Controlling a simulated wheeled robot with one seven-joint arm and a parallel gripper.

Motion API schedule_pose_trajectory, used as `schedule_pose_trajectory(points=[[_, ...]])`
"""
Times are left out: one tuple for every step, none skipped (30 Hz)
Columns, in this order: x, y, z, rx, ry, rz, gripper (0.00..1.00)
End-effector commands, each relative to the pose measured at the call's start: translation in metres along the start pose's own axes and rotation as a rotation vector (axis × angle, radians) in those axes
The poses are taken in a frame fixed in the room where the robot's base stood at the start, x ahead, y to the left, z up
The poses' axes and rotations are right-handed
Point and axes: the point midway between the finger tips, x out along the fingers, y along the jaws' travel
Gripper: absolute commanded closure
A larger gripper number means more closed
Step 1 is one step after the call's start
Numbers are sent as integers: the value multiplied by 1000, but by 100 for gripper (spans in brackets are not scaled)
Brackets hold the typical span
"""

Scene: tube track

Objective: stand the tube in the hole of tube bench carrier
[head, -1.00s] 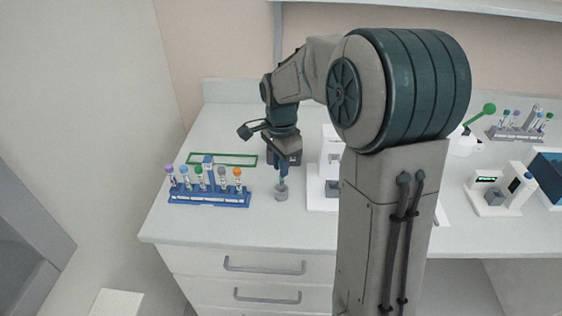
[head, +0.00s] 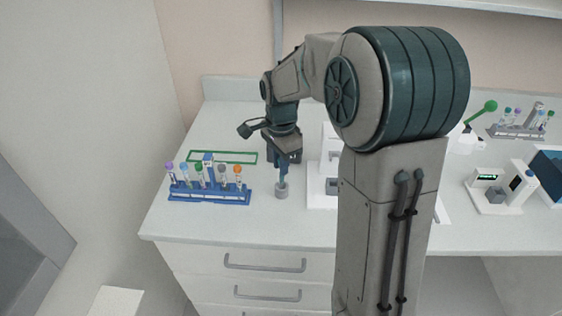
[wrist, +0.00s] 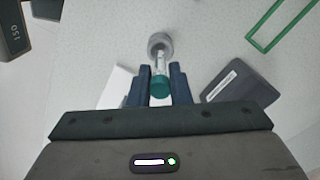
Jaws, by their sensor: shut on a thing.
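My gripper (head: 284,170) points down over the bench and is shut on the tube. The tube (wrist: 159,68) shows in the wrist view between the two dark blue fingers (wrist: 160,84). It is clear with a teal-green cap near me, and its far end points at the carrier. The tube bench carrier is a small round grey holder (head: 282,191) on the bench, directly below my gripper; it also shows in the wrist view (wrist: 160,39). The tube's lower end overlaps the carrier's opening; I cannot tell how deep it sits.
A blue rack (head: 208,195) with several capped tubes stands left of the carrier. A green rectangular outline (head: 222,163) lies behind it. A white device (head: 325,185) stands close on the right. A dark labelled block (wrist: 238,82) lies near my gripper. Bench in front of the carrier is clear.

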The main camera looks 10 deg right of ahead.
Motion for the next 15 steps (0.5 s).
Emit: schedule_pose_trajectory(points=[[1, 0, 0, 0, 0, 0, 98], [1, 0, 0, 0, 0, 0, 98], [2, 0, 0, 0, 0, 0, 98], [3, 0, 0, -1, 0, 0, 98], [4, 0, 0, -1, 0, 0, 98], [4, 0, 0, 0, 0, 0, 98], [4, 0, 0, 0, 0, 0, 98], [4, 0, 0, 0, 0, 0, 98], [4, 0, 0, 0, 0, 0, 98], [4, 0, 0, 0, 0, 0, 98], [4, 0, 0, 0, 0, 0, 98], [4, 0, 0, 0, 0, 0, 98], [4, 0, 0, 0, 0, 0, 98], [4, 0, 0, 0, 0, 0, 98], [4, 0, 0, 0, 0, 0, 98]])
